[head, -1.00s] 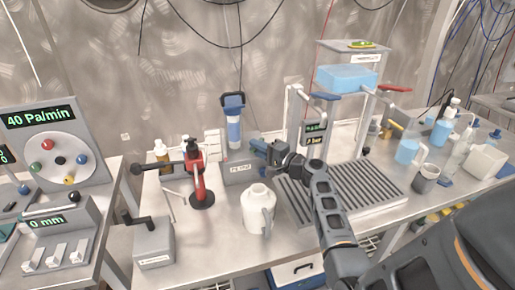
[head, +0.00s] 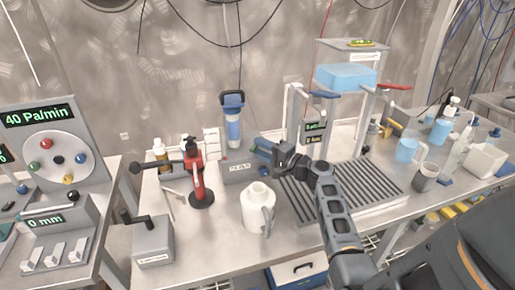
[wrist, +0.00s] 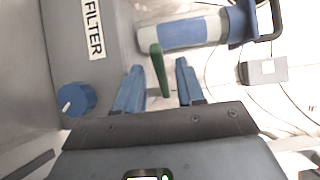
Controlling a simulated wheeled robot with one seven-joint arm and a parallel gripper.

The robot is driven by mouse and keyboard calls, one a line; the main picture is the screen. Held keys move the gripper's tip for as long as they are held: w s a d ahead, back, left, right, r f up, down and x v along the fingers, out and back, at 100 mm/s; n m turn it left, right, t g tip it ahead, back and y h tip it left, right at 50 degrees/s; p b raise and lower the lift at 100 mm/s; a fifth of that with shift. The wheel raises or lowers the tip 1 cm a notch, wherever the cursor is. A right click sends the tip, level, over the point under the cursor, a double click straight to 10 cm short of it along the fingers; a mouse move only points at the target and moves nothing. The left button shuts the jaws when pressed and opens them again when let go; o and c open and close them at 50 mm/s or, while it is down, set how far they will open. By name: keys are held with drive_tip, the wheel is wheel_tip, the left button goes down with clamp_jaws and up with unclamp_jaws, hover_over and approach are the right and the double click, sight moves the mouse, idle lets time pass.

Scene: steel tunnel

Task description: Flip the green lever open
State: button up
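The green lever (wrist: 159,70) shows in the wrist view, sticking out beside the grey box labelled FILTER (wrist: 92,70). My gripper (wrist: 160,66) is open, with one blue finger on each side of the lever. Gaps show between the lever and both fingers, so it is not clamped. In the head view my gripper (head: 262,151) is at the right side of the grey filter box (head: 238,172). I cannot make out the lever clearly there.
A blue knob (wrist: 77,99) is on the box. A blue-capped filter cylinder (head: 233,125) stands behind it. A white jug (head: 257,208) stands in front, a red lever stand (head: 198,180) to the left, and a ribbed grey tray (head: 345,192) under my arm.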

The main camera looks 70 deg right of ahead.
sight(257, 147)
drive_tip(key=b+v, duration=0.1)
drive_tip(key=v, duration=0.4)
drive_tip(key=shift+s+a, duration=0.1)
drive_tip(key=shift+s, duration=0.3)
drive_tip(key=b, duration=0.2)
drive_tip(key=f+b, duration=0.1)
drive_tip(key=b, duration=0.1)
drive_tip(key=shift+w+a+f+h, duration=0.1)
drive_tip(key=shift+w+f+h, duration=0.1)
drive_tip(key=shift+f+h, duration=0.1)
drive_tip(key=r+b, duration=0.1)
drive_tip(key=b, duration=0.1)
drive_tip(key=w+m+h+b, duration=0.1)
drive_tip(key=b, duration=0.1)
drive_tip(key=shift+w+a+r+g+h+b, duration=0.2)
drive_tip(key=shift+r+g+h+b, duration=0.1)
drive_tip(key=shift+r+g+b, duration=0.1)
drive_tip(key=x, duration=0.7)
drive_tip(key=shift+p, duration=0.4)
drive_tip(key=shift+f, duration=0.1)
